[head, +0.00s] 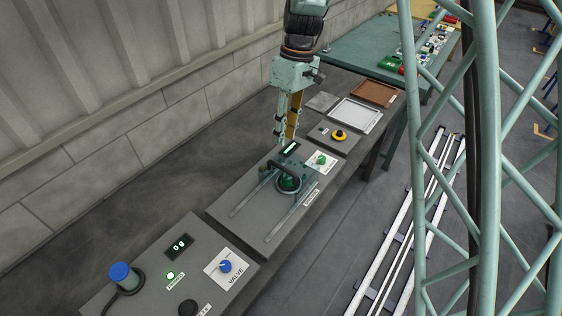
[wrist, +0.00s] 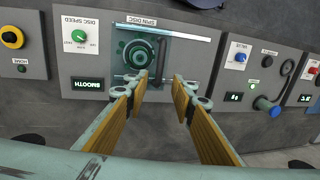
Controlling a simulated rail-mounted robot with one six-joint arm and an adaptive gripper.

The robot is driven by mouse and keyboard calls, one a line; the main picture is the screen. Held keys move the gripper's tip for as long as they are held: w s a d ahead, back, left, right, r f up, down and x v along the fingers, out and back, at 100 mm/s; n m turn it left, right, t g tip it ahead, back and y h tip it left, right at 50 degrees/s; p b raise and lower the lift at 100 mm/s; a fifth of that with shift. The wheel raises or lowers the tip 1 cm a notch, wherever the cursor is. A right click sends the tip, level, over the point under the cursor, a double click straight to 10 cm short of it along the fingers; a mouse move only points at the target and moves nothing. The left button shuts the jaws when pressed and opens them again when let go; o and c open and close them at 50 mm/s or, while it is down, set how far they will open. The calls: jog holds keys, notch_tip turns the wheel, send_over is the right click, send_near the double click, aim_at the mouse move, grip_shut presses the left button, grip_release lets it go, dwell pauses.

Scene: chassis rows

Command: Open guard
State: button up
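The guard (head: 306,177) is a see-through cover with a dark arched handle (head: 284,163). It sits over the green spin disc (head: 289,184) at the far end of two rails on the middle panel. In the wrist view the guard (wrist: 176,57) covers the disc (wrist: 137,54), with its dark handle (wrist: 161,54) on the disc's right side. My gripper (head: 284,139) is above the panel, behind the handle in the head view. In the wrist view my gripper (wrist: 161,86) is open and empty, with its fingers apart and pointing toward the panel. No contact with the handle shows.
A disc speed panel with a green knob (wrist: 79,36) adjoins the guard. The rails' near stretch is clear.

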aim_at(289, 171)
jog(key=f, duration=0.3)
jog(key=s+a+f, duration=0.1)
jog(key=f, duration=0.7)
jog(key=shift+s+a, duration=0.15)
jog(key=shift+s, duration=0.2)
jog(key=shift+c, duration=0.9)
grip_shut()
